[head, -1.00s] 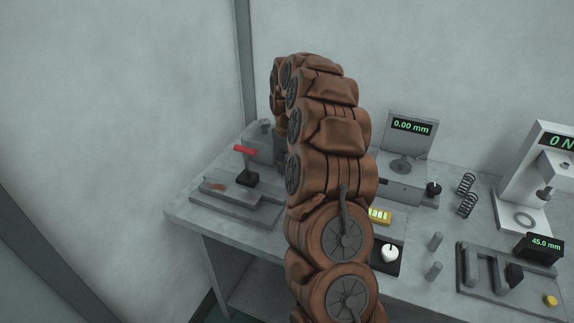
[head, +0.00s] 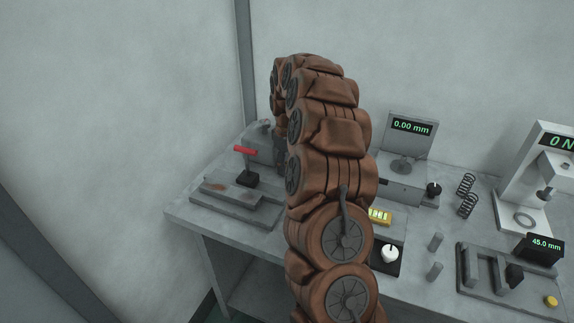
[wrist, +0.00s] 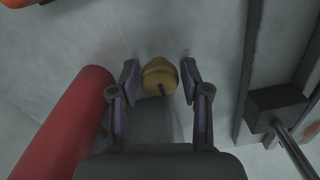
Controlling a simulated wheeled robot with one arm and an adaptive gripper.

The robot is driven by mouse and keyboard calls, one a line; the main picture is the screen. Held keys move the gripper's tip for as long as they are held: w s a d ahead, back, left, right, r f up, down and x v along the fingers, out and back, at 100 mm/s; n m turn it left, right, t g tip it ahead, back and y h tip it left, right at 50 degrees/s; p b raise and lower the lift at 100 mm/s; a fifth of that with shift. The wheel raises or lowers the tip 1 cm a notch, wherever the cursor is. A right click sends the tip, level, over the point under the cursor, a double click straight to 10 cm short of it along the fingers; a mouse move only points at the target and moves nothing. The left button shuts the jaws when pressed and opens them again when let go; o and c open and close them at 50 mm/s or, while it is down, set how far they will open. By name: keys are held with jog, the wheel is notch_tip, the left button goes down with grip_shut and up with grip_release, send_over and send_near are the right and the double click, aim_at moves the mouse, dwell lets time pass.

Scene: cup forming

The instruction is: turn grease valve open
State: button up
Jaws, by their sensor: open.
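A round brass-coloured knob with a dark mark on its near edge, apparently the grease valve (wrist: 160,72), is at the upper middle of the wrist view. My gripper (wrist: 159,80) is open, with one finger on each side of the knob. Narrow gaps seem to show between the fingers and the knob, though contact is hard to judge. In the head view my arm hides the knob and the gripper.
A red handle (wrist: 67,125) is close left of my gripper; it also shows in the head view (head: 245,150) above a grey fixture (head: 240,205). A dark block with a rod (wrist: 277,108) is to the right. A gauge reading 0.00 mm (head: 411,127) stands farther right.

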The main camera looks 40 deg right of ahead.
aim_at(287, 163)
jog(key=shift+r, duration=0.1)
notch_tip(287, 163, up, 12)
dwell(0.5)
dwell(0.5)
jog(key=s+a+r+p, duration=0.25)
jog(key=s+a, duration=0.35)
jog(key=a, duration=0.3)
jog(key=s+a+r+p, duration=0.2)
jog(key=s+a+r, duration=0.2)
jog(key=s+a, duration=0.45)
jog(key=s+a+f+m+g+p, duration=0.1)
jog(key=s+a, duration=0.4)
jog(key=s, duration=0.6)
jog(key=s+a+f+m+p, duration=0.1)
jog(key=s+a+m+p, duration=0.1)
jog(key=s, duration=1)
jog(key=a+p, duration=0.1)
jog(key=a, duration=0.1)
jog(key=shift+s+a+f+g, duration=0.2)
jog(key=shift+a+g, duration=0.15)
jog(key=shift+g, duration=0.05)
